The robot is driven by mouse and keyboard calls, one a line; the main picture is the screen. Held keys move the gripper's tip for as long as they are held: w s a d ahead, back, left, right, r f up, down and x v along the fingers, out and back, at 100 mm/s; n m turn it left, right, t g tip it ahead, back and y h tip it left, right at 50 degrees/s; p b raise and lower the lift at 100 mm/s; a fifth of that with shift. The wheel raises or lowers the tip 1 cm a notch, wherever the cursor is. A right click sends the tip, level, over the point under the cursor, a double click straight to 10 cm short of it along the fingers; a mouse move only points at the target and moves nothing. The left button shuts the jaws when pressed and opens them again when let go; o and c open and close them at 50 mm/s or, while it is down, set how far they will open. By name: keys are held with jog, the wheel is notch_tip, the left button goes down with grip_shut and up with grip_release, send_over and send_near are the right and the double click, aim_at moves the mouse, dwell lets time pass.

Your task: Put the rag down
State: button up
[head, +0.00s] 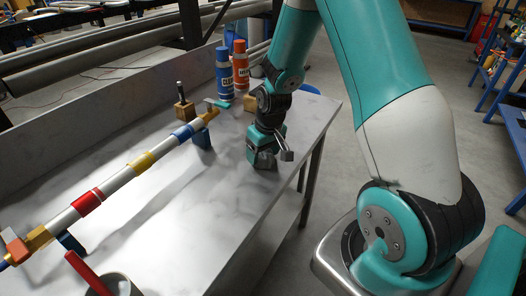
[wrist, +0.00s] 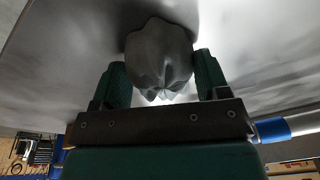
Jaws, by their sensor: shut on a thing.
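My gripper (head: 266,158) is low over the right part of the grey table in the head view. In the wrist view, its two dark green fingers (wrist: 160,85) are on either side of a bunched grey rag (wrist: 158,52). The gripper is shut on the rag. The rag also shows as a small grey lump under the gripper in the head view (head: 265,161). It is close to the tabletop, but I cannot tell whether it touches it.
A long banded tube (head: 115,178) rests on supports along the table (head: 175,225). A blue bottle (head: 224,75) and a red bottle (head: 241,65) stand at the back, near a wooden block holding a dark tool (head: 184,107). The middle tabletop is clear.

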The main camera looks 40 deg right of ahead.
aim_at(269, 152)
jog(key=o, duration=0.9)
jog(key=shift+f, duration=0.1)
notch_tip(269, 152, up, 12)
jog(key=s, duration=0.2)
jog(key=s+a+r+n+y, duration=0.1)
jog(key=s+a+r+n, duration=0.2)
jog(key=a, duration=0.4)
jog(key=s+a+r+n+y, duration=0.1)
jog(key=s+a+r, duration=0.3)
jog(key=a, duration=0.4)
jog(key=s+a+r+n, duration=0.1)
jog(key=s+a, duration=0.1)
jog(key=s, duration=0.2)
jog(key=s+a+r+n+g+y, duration=0.1)
jog(key=s+a, duration=0.2)
jog(key=s, duration=0.1)
jog(key=s+a+n, duration=0.1)
jog(key=s+a, duration=0.1)
jog(key=s, duration=0.2)
jog(key=shift+s+a+r+g+y, duration=0.3)
jog(key=shift+s+r+g, duration=0.1)
jog(key=shift+c, duration=0.2)
